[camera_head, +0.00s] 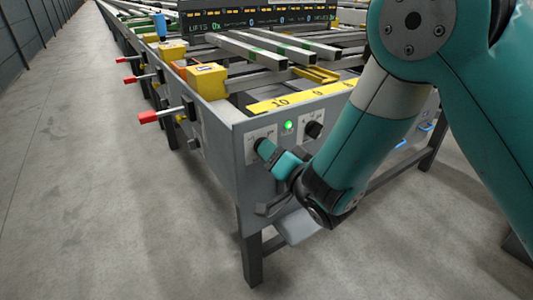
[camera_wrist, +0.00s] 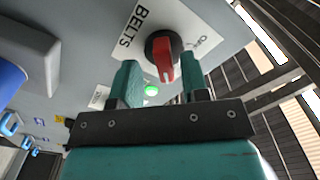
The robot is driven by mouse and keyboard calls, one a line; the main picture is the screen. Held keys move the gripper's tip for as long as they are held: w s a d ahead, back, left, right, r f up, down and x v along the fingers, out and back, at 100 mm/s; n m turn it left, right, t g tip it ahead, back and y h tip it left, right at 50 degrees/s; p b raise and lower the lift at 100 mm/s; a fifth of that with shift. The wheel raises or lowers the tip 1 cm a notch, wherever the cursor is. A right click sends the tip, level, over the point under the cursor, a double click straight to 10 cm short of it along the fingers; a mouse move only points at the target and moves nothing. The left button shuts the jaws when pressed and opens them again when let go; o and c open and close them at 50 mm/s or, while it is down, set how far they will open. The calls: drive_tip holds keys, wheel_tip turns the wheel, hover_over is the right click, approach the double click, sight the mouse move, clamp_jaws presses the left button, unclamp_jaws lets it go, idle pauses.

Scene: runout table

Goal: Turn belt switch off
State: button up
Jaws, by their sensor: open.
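The belt switch (camera_wrist: 163,50) is a round black knob with a red handle on a white plate lettered BELTS (camera_wrist: 134,23). Smaller lettering on the plate is too blurred to read fully. My gripper (camera_wrist: 159,64) is open, one teal finger on each side of the knob; I cannot tell whether either touches it. The red handle points down in the wrist view, between the fingers. In the head view my gripper (camera_head: 268,152) is at the left plate on the grey end panel (camera_head: 223,140), hiding most of the switch. A green lamp (camera_head: 288,127) is lit beside it.
Another black knob (camera_head: 313,130) sits right of the lamp. Red-tipped levers (camera_head: 149,116) stick out along the table's left side. Metal bars (camera_head: 246,50) lie on top, near a yellow scale strip (camera_head: 300,96). The floor at left is clear.

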drive_tip(key=shift+a, duration=0.2)
drive_tip(key=shift+s+a, duration=0.1)
drive_tip(key=shift+a, duration=0.05)
clamp_jaws()
drive_tip(key=shift+n, duration=0.5)
drive_tip(key=shift+d+n+b, duration=0.2)
drive_tip(key=shift+n+b, duration=0.1)
drive_tip(key=shift+n, duration=8.1)
